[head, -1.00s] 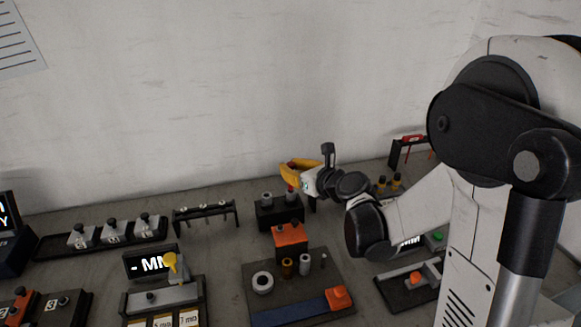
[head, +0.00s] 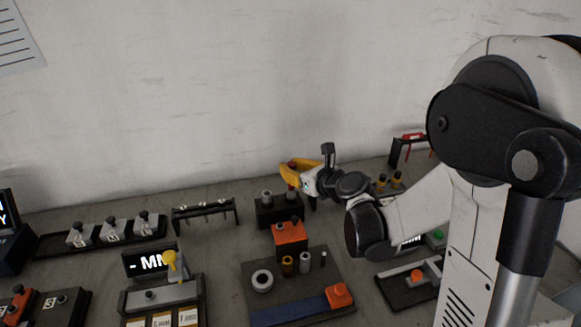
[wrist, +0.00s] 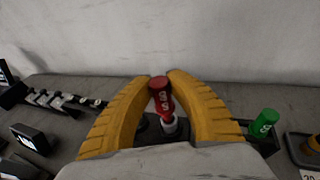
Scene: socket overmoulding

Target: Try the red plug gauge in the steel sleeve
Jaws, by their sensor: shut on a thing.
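My gripper (head: 291,176) is above the small black block (head: 278,213) in the middle of the bench. Its yellow fingers are shut on the red plug gauge (wrist: 160,88), which points down between them in the wrist view. Its red end also shows below the fingers in the head view (head: 291,187). Just under the gauge is a pale grey ring (wrist: 169,124). I cannot tell whether the gauge's tip is inside it. A light grey steel sleeve (head: 305,263) stands on the dark mat, but I cannot tell which grey ring is the task's sleeve.
A green gauge (wrist: 263,122) stands in a holder to the right. A black rack (head: 205,212) stands to the left. The wall is close behind.

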